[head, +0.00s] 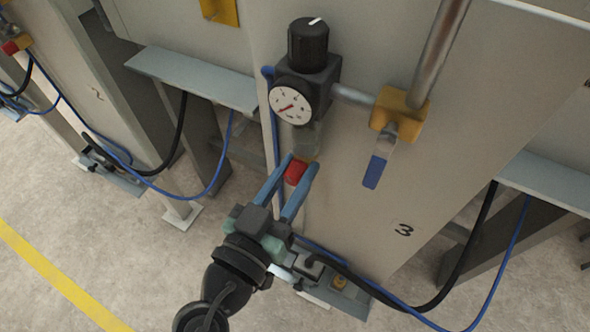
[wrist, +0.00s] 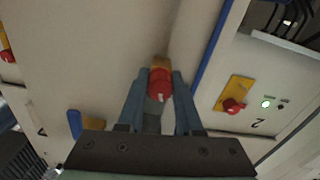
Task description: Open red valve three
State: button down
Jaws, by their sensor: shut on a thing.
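The red valve (head: 295,172) is a small red knob under the pressure gauge on the panel marked 3. It also shows in the wrist view (wrist: 159,82), with an orange-yellow part just beyond it. My gripper (head: 299,164) comes up from below, with one blue-grey finger on each side of the knob. In the wrist view the fingers (wrist: 159,84) flank the red valve and are shut on it. The sides of the knob are partly hidden by the fingers. I cannot tell how far the knob is turned.
A pressure gauge (head: 293,103) with a black knob (head: 308,43) sits just above. A blue lever (head: 375,171) hangs from a yellow block (head: 399,115) at right. Hoses and cables (head: 455,278) loop below. Another red knob (wrist: 233,105) is on panel 2. Floor at lower left is clear.

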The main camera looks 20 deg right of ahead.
jog(key=shift+n, duration=0.3)
jog(key=c, duration=0.6)
grip_release()
jog(key=shift+a, duration=0.1)
jog(key=b+v, duration=0.2)
jog(key=v, duration=1.1)
jog(key=shift+b, duration=0.3)
